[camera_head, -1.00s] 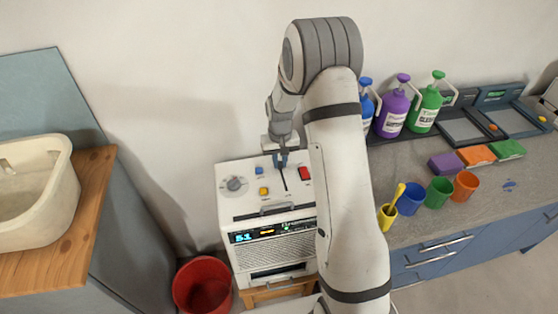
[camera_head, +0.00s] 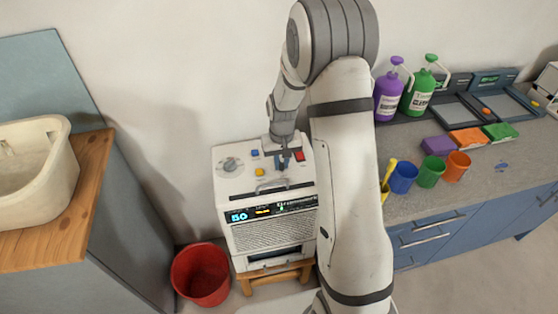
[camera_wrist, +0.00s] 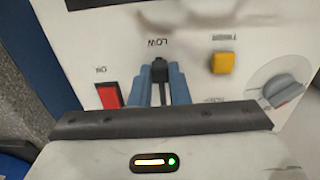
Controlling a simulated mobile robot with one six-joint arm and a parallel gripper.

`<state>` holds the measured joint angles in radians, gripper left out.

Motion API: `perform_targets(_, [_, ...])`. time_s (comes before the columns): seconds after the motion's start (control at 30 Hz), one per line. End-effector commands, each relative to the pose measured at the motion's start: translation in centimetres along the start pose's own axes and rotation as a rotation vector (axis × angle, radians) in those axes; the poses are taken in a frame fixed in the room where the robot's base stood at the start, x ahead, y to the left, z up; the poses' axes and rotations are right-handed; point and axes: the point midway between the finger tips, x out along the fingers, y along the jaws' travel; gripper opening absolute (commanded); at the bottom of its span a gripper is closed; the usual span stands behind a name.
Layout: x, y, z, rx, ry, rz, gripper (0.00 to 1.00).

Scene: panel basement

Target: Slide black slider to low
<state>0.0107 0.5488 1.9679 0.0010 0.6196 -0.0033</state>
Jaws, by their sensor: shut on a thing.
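The white control panel box (camera_head: 240,188) stands on a wooden stool, with a blue display reading 50 on its front. In the wrist view the black slider (camera_wrist: 160,72) sits in its slot close to the printed word LOW. My gripper (camera_wrist: 158,88) has its blue fingers on both sides of the slider, shut on it. In the head view my gripper (camera_head: 283,161) is over the slot on the box top and hides most of the slider.
A red switch (camera_wrist: 108,94), a yellow button (camera_wrist: 222,63) and a grey knob (camera_wrist: 284,92) are around the slot. A handle (camera_head: 272,185) is at the box front. A red bucket (camera_head: 201,275) stands on the floor; cups and bottles are on the counter at right.

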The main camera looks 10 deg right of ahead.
Motion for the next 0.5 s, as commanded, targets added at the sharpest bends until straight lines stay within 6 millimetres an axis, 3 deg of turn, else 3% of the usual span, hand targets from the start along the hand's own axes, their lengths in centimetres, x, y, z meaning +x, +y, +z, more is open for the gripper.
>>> perform_targets(0.13, [0.09,-0.04,0.26,-0.001,-0.009,0.0,0.0])
perform_targets(0.17, [0.1,-0.05,0.27,-0.001,-0.009,0.0,0.18])
perform_targets(0.4, [0.08,-0.11,0.19,-0.003,-0.007,0.001,0.38])
perform_targets(0.5, [0.08,-0.13,0.17,-0.003,-0.007,0.001,0.38])
